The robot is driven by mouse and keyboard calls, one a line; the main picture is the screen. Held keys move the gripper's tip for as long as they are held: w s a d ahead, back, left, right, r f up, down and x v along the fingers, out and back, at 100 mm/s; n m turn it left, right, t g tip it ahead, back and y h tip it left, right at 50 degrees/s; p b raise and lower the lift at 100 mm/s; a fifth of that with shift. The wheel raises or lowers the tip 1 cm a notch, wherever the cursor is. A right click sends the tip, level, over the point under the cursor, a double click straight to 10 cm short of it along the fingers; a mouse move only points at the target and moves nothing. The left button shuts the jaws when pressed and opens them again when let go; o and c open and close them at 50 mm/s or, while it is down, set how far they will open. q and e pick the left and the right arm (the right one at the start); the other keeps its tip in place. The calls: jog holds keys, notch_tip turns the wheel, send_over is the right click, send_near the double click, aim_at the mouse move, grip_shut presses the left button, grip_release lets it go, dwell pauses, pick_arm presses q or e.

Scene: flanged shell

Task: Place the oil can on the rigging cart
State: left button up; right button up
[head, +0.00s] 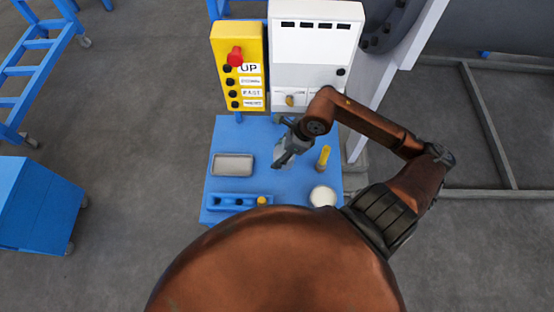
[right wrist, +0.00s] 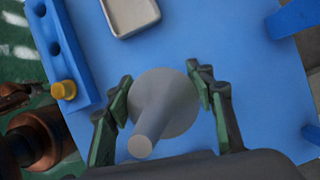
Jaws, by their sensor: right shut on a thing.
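The oil can (right wrist: 165,102) is a grey can with a round body and a tapering spout, seen from above in the right wrist view. My right gripper (right wrist: 162,92) has its two fingers on either side of it and is shut on it. In the head view my right gripper (head: 283,153) is over the middle of a blue work surface (head: 235,140), and the can is mostly hidden there. I cannot tell whether the can touches the surface. A blue wheeled cart (head: 38,210) stands at the left. My left gripper is not in view.
On the blue surface are a grey tray (head: 232,164), a blue holed block (head: 226,201), a yellow-topped bottle-like item (head: 323,157) and a white round item (head: 322,196). Behind stand a yellow button panel (head: 226,45) and a white cabinet (head: 313,55). Floor is clear between cart and surface.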

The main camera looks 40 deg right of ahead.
jog(key=shift+w+f, duration=0.1)
jog(key=shift+f, duration=0.25)
notch_tip(320, 180, down, 4)
jog(key=shift+r, duration=0.25)
jog(key=o, duration=1.1)
jog(key=shift+f, duration=0.1)
jog(key=shift+c, duration=0.2)
jog(key=shift+o, duration=1.3)
jog(key=shift+r, duration=0.25)
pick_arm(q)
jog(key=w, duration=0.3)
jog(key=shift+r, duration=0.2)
pick_arm(e)
jog(key=v, duration=1.2)
jog(key=shift+f, duration=0.1)
